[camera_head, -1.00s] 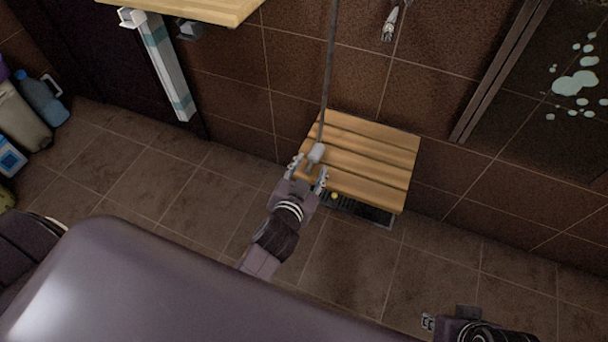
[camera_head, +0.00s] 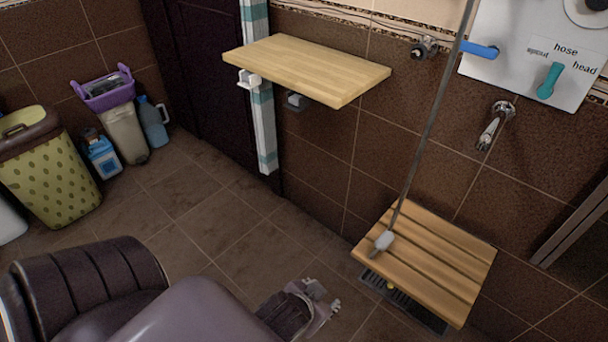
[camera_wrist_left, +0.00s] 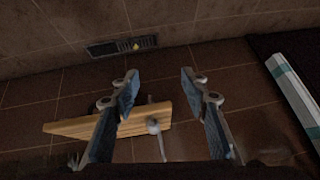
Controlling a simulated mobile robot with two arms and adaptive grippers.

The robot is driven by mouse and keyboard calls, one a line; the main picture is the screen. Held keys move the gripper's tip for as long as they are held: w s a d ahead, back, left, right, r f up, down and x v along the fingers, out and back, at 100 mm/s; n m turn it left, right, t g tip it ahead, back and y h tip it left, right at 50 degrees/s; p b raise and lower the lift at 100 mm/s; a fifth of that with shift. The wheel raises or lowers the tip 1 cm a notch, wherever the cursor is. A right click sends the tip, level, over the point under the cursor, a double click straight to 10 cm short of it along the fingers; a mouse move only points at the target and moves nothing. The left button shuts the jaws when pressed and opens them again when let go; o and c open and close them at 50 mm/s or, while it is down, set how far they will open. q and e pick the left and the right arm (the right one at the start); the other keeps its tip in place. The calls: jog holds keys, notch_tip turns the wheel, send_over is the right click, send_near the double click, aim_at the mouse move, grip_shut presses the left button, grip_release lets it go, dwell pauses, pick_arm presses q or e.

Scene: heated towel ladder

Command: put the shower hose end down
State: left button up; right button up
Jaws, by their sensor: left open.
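The shower hose end (camera_head: 384,240) is a light grey piece at the bottom of a straight dark hose. In the head view it is at the left part of the slatted wooden seat (camera_head: 440,262); I cannot tell whether it rests on it or hangs just above. My left gripper (camera_head: 323,297) is open and empty, apart from the hose end, to its lower left over the floor. In the left wrist view the hose end (camera_wrist_left: 153,125) shows beyond the open fingers (camera_wrist_left: 160,80), against the seat (camera_wrist_left: 80,127). My right gripper is out of view.
A wooden wall shelf (camera_head: 305,68) is above left of the seat. A floor drain (camera_head: 405,300) lies under the seat. A tap (camera_head: 490,130) and a panel with levers (camera_head: 540,60) are on the wall. Bins and bottles (camera_head: 122,130) stand at left; the middle floor is clear.

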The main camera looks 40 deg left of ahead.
pick_arm(q)
jog(key=s+d+m+g+h, duration=0.1)
jog(key=s+g, duration=0.3)
jog(key=s, duration=0.4)
jog(key=shift+s+f, duration=0.3)
jog(key=shift+d, duration=0.1)
